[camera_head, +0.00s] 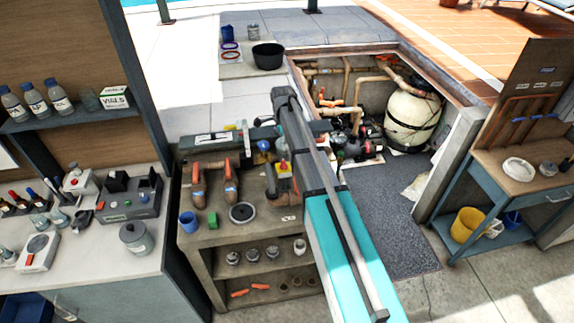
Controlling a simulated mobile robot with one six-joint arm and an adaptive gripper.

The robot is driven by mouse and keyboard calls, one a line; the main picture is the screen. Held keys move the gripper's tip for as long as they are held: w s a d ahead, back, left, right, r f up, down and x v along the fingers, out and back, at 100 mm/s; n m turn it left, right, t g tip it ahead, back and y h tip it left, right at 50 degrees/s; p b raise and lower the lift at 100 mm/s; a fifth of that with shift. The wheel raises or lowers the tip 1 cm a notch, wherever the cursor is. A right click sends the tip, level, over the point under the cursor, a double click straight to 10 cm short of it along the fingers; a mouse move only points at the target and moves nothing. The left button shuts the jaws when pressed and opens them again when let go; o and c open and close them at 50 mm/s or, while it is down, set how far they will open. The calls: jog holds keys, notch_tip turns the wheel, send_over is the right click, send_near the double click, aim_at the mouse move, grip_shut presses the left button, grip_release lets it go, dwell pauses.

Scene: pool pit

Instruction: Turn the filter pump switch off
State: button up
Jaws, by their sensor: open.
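My teal and grey arm reaches up from the lower edge across the middle of the view and covers part of the bench. I cannot make out my gripper. A dark pump (356,145) stands in the sunken pit behind, next to a cream filter tank (411,118).
The middle bench (225,238) carries pipes with orange handles (228,172), a blue cup (188,222) and a green block (212,220). A counter with bottles stands left. A blue workbench (482,183) stands right. Grey matting (395,215) lies clear between.

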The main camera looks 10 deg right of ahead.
aim_at(284, 162)
jog(key=shift+f+b, duration=5.1)
jog(key=shift+f, duration=0.3)
